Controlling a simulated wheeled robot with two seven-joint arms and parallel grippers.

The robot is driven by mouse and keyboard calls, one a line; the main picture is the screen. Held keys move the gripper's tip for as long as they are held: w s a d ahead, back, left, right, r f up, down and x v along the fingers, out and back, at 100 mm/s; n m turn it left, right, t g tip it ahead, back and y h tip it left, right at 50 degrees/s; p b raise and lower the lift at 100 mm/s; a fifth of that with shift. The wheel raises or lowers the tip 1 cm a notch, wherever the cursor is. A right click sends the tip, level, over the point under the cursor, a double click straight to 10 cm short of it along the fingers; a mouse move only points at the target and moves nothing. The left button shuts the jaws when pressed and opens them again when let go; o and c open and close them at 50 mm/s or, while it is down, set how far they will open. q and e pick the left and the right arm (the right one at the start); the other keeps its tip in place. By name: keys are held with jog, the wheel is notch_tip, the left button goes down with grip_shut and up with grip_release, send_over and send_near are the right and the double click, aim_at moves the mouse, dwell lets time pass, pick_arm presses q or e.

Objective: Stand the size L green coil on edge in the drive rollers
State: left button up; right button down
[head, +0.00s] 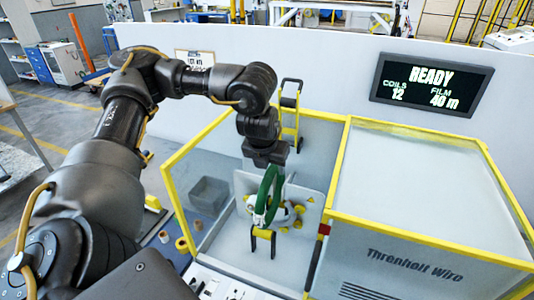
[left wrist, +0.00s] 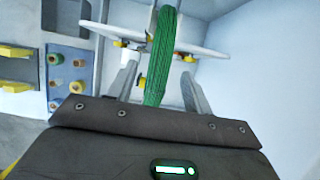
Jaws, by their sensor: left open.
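The green coil (head: 270,193) stands upright on edge inside the yellow-framed wrapping bay, in front of a pale plate with yellow rollers (head: 298,210). In the left wrist view the coil (left wrist: 163,48) is seen nearly edge-on, with yellow roller parts (left wrist: 187,58) beside it. My left gripper (head: 266,188) points down over the coil. Its open fingers (left wrist: 159,72) lie one on each side of the coil's near part. The coil's lowest edge is hidden, so I cannot tell how it rests on the rollers. My right gripper is not in view.
Yellow frame bars (head: 181,213) and a frosted cover (head: 425,190) bound the bay. A grey bin (head: 208,196) stands at its left. A panel with small rolls (left wrist: 70,72) shows at left in the wrist view. The display (head: 431,84) reads READY, coils 12, film 40 m.

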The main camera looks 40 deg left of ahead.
pick_arm(q)
jog(key=v, duration=0.8)
jog(key=shift+r+b, duration=0.3)
jog(key=shift+b, duration=0.05)
jog(key=shift+s, duration=0.1)
dwell(0.7)
